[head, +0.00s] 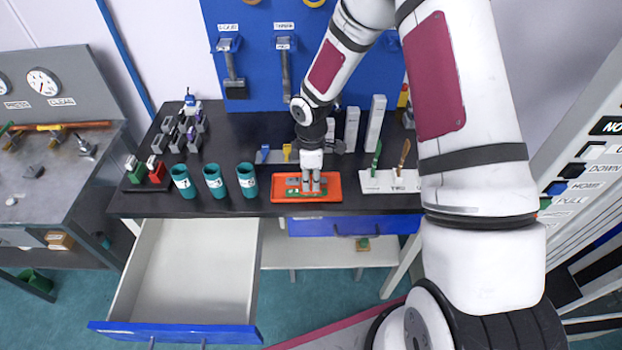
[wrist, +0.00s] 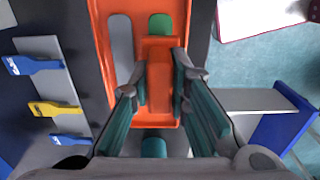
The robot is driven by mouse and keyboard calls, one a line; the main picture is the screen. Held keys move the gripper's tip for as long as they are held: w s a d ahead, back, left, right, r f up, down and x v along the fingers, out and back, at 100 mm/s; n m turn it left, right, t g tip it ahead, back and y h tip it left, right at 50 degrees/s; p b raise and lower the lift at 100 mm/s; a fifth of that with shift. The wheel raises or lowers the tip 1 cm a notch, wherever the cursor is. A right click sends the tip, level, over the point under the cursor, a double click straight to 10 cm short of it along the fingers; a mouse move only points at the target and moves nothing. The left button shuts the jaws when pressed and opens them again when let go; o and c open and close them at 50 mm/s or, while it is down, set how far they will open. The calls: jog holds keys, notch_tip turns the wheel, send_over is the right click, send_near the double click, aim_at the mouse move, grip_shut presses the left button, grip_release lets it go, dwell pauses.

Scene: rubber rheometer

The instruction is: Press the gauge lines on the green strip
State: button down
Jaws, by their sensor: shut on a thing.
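An orange tray (head: 332,178) lies on the black bench and also shows in the wrist view (wrist: 103,50). The green strip (wrist: 160,24) is in the tray, beside a grey strip (wrist: 121,48). Its middle is hidden under an orange block (wrist: 159,82), and green (wrist: 153,147) shows again below it. My gripper (wrist: 160,82) points down over the tray with its fingers on both sides of the block, shut on it. In the head view my gripper (head: 313,188) hides part of the strip. I cannot tell whether the block touches the strip.
Teal cups (head: 214,181) stand left of the tray, and a white holder (head: 385,184) with upright tools stands right. Blue and yellow tools (wrist: 55,108) lie on a grey rack behind the tray. An open drawer (head: 187,275) juts out below the bench.

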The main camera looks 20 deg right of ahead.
jog(key=shift+r+p, duration=0.9)
jog(key=shift+r, duration=2.6)
